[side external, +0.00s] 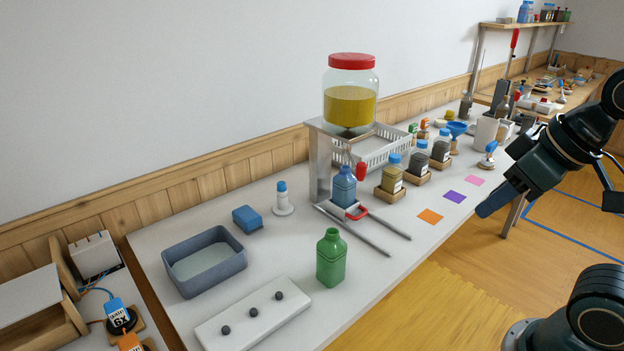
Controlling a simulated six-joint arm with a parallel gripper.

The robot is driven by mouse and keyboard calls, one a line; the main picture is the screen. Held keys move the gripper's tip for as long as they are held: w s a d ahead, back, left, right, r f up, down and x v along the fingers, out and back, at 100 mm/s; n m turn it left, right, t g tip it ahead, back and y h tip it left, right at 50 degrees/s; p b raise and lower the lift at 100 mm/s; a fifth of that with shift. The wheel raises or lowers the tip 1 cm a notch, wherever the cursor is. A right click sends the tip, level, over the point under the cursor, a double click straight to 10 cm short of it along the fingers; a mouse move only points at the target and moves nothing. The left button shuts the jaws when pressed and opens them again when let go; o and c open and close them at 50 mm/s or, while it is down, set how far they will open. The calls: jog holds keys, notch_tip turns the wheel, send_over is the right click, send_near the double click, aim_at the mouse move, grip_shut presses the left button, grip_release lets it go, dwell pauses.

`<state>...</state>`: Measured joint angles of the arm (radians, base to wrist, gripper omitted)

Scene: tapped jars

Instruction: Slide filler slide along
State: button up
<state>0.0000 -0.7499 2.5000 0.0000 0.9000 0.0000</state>
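Above is a large jar (351,92) with a red lid and yellow contents, on a metal stand (318,160). A red tap lever (361,171) shows under the jar. A green bottle (331,257) stands left of the rails' front ends. My gripper (484,211) is to the right, over the table's front edge and apart from the slide. Its finger opening cannot be made out.
A grey-blue basin (204,261), a blue sponge (247,219) and a white block with black knobs (254,313) are at left. Several jars in wooden holders (389,194) stand right of the slide. Flat orange (430,216), purple and pink squares lie in front of them.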

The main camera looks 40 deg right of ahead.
jog(key=shift+c, duration=0.3)
jog(key=shift+w, duration=0.1)
jog(key=c, duration=0.7)
jog(key=shift+w, duration=0.65)
grip_shut()
jog(key=w+d+f+n+t, duration=0.1)
jog(key=w+d+f, duration=0.15)
jog(key=w, duration=0.65)
jog(key=w+d+f, duration=0.2)
jog(key=w+f, duration=0.2)
jog(key=w, duration=0.5)
jog(key=w+d+f+t, duration=0.1)
jog(key=w+d+f, duration=0.4)
jog(key=f, duration=0.2)
jog(key=w+d+f, duration=0.5)
jog(key=f, duration=0.3)
jog(key=shift+f+m+t, duration=0.2)
jog(key=shift+m+t, duration=0.1)
jog(key=shift+t, duration=0.1)
